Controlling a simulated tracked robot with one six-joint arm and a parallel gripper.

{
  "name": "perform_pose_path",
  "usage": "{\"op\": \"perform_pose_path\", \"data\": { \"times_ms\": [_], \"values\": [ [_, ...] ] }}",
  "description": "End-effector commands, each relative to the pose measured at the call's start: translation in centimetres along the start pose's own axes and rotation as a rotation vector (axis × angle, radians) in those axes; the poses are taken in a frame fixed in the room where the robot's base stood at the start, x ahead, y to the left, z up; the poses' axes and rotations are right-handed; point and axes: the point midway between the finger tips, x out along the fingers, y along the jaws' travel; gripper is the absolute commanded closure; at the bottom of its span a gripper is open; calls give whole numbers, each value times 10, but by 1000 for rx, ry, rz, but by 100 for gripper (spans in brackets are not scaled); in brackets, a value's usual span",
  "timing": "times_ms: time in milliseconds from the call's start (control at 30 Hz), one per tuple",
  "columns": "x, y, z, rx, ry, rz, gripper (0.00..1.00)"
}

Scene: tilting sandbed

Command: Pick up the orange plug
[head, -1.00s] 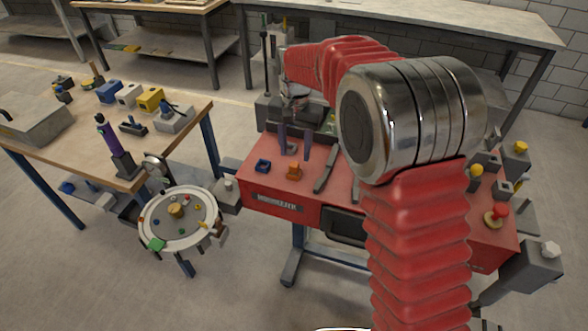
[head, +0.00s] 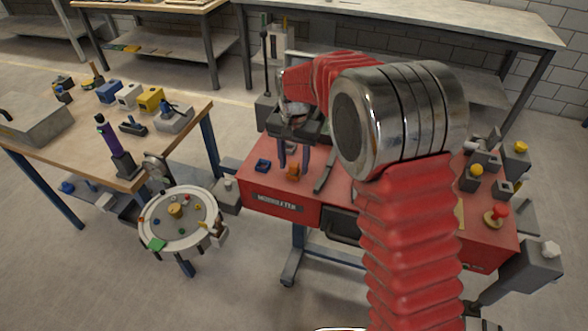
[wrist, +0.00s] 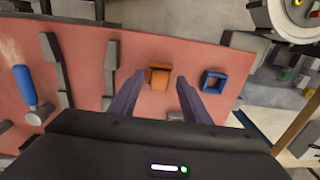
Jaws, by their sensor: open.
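The orange plug (head: 293,173) is a small blocky piece on the red table top near its front edge. In the wrist view the orange plug (wrist: 159,78) shows between the tips of my two fingers, slightly beyond them. My gripper (head: 294,165) is open and empty, with its fingers pointing down just over the plug. In the wrist view my gripper (wrist: 160,84) has one finger to each side of the plug. I cannot tell the exact height left between fingertips and table.
A blue square piece (head: 263,165) lies left of the plug; it also shows in the wrist view (wrist: 213,82). Dark rails (head: 325,175) stand to the right. A round white tray table (head: 180,245) stands at the left front. Several fixtures crowd the table's right end.

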Motion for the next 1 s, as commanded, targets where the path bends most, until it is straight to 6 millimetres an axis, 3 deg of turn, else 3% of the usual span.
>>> {"op": "perform_pose_path", "data": {
  "times_ms": [67, 667, 1000],
  "values": [
    [0, 0, 0, 0, 0, 0, 57],
    [0, 0, 0, 0, 0, 0, 99],
    [-1, 0, 0, 0, 1, -1, 100]
  ]
}}
